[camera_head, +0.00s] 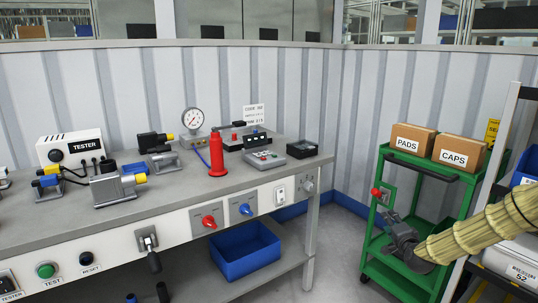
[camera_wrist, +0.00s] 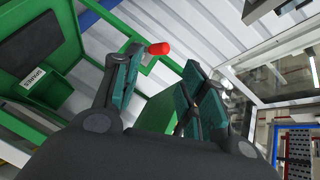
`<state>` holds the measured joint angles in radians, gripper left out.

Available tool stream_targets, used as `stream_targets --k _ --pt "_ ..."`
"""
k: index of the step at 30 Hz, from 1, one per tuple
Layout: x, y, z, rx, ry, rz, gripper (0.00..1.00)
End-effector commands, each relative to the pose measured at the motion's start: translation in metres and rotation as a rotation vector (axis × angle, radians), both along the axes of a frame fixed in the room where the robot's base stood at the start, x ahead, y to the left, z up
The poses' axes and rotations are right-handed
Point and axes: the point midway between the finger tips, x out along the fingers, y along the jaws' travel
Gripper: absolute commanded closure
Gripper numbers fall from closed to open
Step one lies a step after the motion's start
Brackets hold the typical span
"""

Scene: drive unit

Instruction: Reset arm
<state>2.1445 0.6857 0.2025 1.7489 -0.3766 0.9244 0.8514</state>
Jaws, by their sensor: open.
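My gripper (camera_head: 388,234) is at the lower right in the head view, at the end of my arm in a tan ribbed sleeve. It is in front of the green cart (camera_head: 447,183). In the wrist view my gripper (camera_wrist: 162,62) has its two teal-padded fingers spread apart, with nothing between the pads. A red knob (camera_wrist: 158,48) shows beyond the fingertips on a green frame. The red knob (camera_head: 377,193) is also just above the gripper in the head view, apart from it.
A grey workbench (camera_head: 255,185) on the left holds a tester (camera_head: 75,146), motor-like parts and a red cylinder (camera_head: 217,156). A blue bin (camera_head: 244,251) is on its lower shelf. Boxes marked PADS (camera_head: 414,141) and CAPS (camera_head: 459,151) top the cart. Floor shows between bench and cart.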

Motion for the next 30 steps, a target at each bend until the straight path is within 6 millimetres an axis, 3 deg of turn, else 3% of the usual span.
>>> stream_targets --k 1,6,14,21,30 --pt "-0.011 0.020 -0.024 -0.028 0.051 0.027 0.58" --pt "-0.053 0.076 -0.094 -0.121 0.210 0.114 0.58" --pt "-0.144 0.146 -0.192 -0.274 0.451 0.267 0.58" --pt "-0.251 0.192 -0.266 -0.416 0.673 0.428 0.58" --pt "-0.410 0.226 -0.326 -0.596 0.948 0.669 0.58"
